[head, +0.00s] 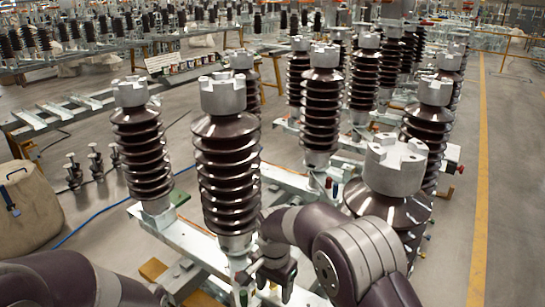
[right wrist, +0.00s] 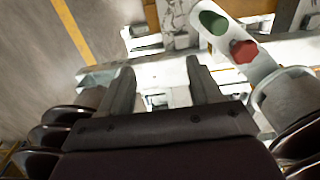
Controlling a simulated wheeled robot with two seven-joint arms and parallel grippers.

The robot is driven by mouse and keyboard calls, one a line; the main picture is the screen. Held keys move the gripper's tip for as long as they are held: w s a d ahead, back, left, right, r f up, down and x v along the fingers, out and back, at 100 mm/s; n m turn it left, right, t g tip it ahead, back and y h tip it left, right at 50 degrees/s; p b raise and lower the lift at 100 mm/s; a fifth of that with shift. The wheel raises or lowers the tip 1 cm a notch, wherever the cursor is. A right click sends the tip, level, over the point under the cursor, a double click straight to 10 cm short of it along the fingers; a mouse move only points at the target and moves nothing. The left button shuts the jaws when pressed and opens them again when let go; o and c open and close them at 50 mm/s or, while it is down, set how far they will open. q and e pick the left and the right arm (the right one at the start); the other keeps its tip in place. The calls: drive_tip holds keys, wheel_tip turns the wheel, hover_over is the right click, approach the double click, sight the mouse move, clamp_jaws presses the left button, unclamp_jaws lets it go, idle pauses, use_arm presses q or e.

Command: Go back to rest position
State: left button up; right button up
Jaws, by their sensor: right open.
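My right arm comes in from the lower right in the head view and bends down to my right gripper (head: 266,278), low in front of the frame by the foot of a brown insulator (head: 226,175). In the right wrist view the right gripper (right wrist: 161,82) has its two fingers apart. Nothing is held between them, and a pale metal frame (right wrist: 280,50) lies beyond. My left arm crosses the bottom left corner of the head view. I do not clearly see its gripper there.
Ribbed insulators with grey caps stand close around my right arm, one (head: 395,165) just behind it. A green knob (right wrist: 213,22) and a red knob (right wrist: 243,50) show near the right fingers. A beige bag (head: 28,205) stands at left. Floor is clear at right by the yellow line (head: 481,180).

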use_arm(q)
drive_tip(key=shift+w, duration=0.45)
use_arm(e)
drive_tip(key=s+d+r+n, duration=0.1)
drive_tip(key=s+d+n, duration=0.2)
drive_tip(key=s+d, duration=0.6)
drive_tip(key=s+d+r+n+t, duration=0.1)
drive_tip(key=s+d+n, duration=0.3)
drive_tip(key=s+d, duration=0.5)
drive_tip(key=shift+r, duration=0.55)
use_arm(q)
drive_tip(key=shift+s, duration=0.1)
use_arm(e)
drive_tip(key=shift+s, duration=0.2)
drive_tip(key=shift+w, duration=0.1)
